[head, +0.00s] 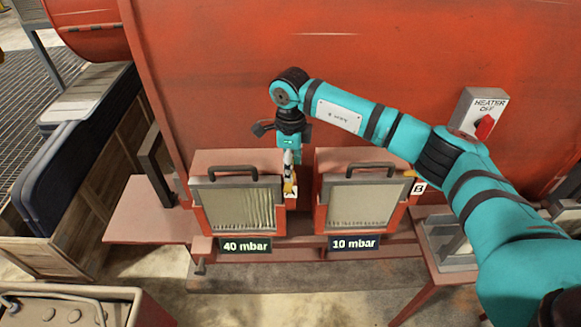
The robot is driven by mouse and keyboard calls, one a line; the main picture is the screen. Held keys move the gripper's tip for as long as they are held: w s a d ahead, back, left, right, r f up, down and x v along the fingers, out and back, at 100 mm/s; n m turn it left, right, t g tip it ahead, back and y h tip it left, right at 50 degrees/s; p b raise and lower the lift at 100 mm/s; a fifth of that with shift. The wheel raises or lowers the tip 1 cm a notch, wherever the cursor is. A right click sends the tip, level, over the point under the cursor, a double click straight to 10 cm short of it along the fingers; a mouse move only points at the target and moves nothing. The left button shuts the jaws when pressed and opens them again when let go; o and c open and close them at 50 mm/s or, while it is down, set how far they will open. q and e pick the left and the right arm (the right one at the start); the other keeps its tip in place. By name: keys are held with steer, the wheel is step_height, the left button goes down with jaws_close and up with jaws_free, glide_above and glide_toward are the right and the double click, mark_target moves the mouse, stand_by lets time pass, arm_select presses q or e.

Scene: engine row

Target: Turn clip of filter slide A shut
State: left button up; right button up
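The left filter slide (238,208), presumably A, stands in a red housing with a black handle on top and a "40 mbar" display (246,246) below. A small orange-yellow clip (290,188) is at its upper right corner, beside a mostly hidden pale tag. My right gripper (289,177) points down right at this clip, its fingers close together and covering part of it. I cannot tell whether they grip it or which way the clip is turned. My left gripper is not in view.
A second filter slide (360,205), tag B (419,188), stands to the right with an orange clip (410,174) and a "10 mbar" display (353,243). A heater switch (484,126) is on the red wall. A wooden crate (75,225) with dark panels is at left.

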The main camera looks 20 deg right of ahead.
steer(key=m+b, duration=0.2)
steer(key=m, duration=0.1)
steer(key=shift+f+m, duration=0.15)
steer(key=shift+m, duration=0.25)
steer(key=m+b, duration=0.3)
steer(key=m, duration=0.1)
steer(key=m+b, duration=0.2)
steer(key=m, duration=0.2)
steer(key=shift+m, duration=0.4)
steer(key=shift+r+m+b, duration=0.2)
steer(key=shift+m+b, duration=0.25)
steer(key=shift+m, duration=1.15)
steer(key=shift+w, duration=0.1)
steer(key=o, duration=1.2)
steer(key=shift+c, duration=0.2)
step_height(320, 180, up, 12)
